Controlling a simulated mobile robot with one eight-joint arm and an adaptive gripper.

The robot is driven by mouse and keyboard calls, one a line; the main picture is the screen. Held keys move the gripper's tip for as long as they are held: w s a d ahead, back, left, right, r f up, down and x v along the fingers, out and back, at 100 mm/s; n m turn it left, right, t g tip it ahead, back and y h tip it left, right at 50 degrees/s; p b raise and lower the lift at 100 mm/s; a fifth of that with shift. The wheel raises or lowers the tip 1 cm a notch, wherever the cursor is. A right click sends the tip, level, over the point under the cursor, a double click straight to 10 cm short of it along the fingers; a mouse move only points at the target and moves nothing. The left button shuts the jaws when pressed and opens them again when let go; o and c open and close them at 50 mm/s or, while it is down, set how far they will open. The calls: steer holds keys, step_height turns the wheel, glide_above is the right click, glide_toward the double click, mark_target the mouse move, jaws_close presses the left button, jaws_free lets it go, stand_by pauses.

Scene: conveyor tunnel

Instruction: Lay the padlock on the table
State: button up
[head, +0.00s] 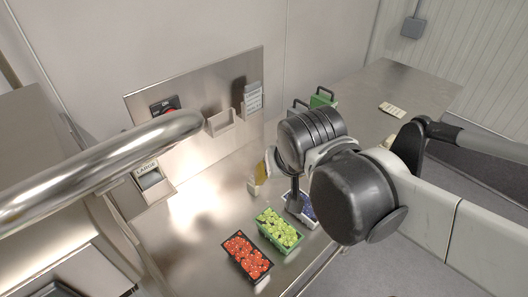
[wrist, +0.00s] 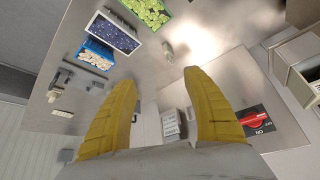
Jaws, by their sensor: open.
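My gripper (wrist: 162,76) is open, with its two yellow fingers apart and nothing between them in the wrist view. In the head view one yellow finger (head: 262,172) shows beside my dark wrist, which hides the rest. A small pale grey object (wrist: 168,50) is on the steel table (wrist: 150,78), beyond the fingertips in the wrist view. It also shows in the head view just left of the finger (head: 251,187). It may be the padlock, but it is too small to be sure. A red rotary switch (wrist: 256,119) is on the wall panel.
Crates of red fruit (head: 247,258), green produce (head: 279,231) and blue berries (wrist: 108,32) stand along the table's near edge. A blue tray with pale contents (wrist: 95,56) is beside them. A wall holder (head: 220,122) and a metal rail (head: 110,158) are nearby. Bare table lies left of the crates.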

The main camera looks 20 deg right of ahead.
steer(key=shift+s+r+n+t+y, duration=0.1)
steer(key=shift+s+n+t+y, duration=0.25)
steer(key=shift+s, duration=0.55)
steer(key=shift+s+r+n+t+y, duration=0.15)
steer(key=shift+s+n, duration=0.4)
steer(key=shift+s, duration=0.3)
